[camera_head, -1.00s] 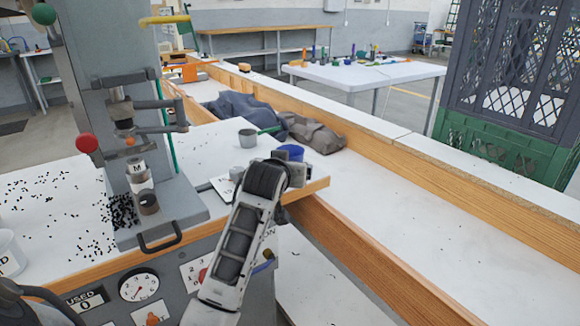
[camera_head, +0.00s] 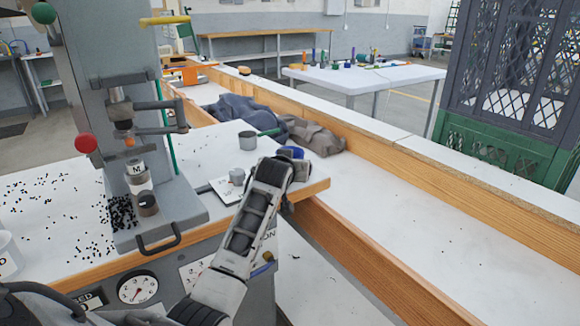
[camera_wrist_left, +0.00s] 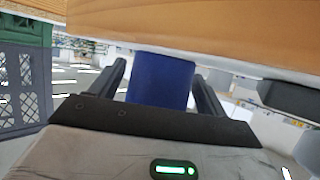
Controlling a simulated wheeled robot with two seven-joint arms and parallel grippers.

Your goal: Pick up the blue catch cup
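The blue catch cup (camera_head: 298,152) stands at the right end of the white bench top in the head view, mostly hidden behind my left gripper (camera_head: 300,169). In the left wrist view, which appears upside down, the blue cup (camera_wrist_left: 160,82) sits between the two dark fingers of my left gripper (camera_wrist_left: 161,72). A narrow gap shows beside the cup on the left finger's side, and the fingers look open around it. Contact on the other side is unclear. My right gripper is in neither view.
The press (camera_head: 150,200) stands left of my arm, with black bits scattered around it. A grey cup (camera_head: 248,140) and a smaller grey piece (camera_head: 237,176) are near the blue cup. The wooden bench edge (camera_wrist_left: 200,25) is close to the gripper. Crumpled cloths (camera_head: 312,135) lie behind.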

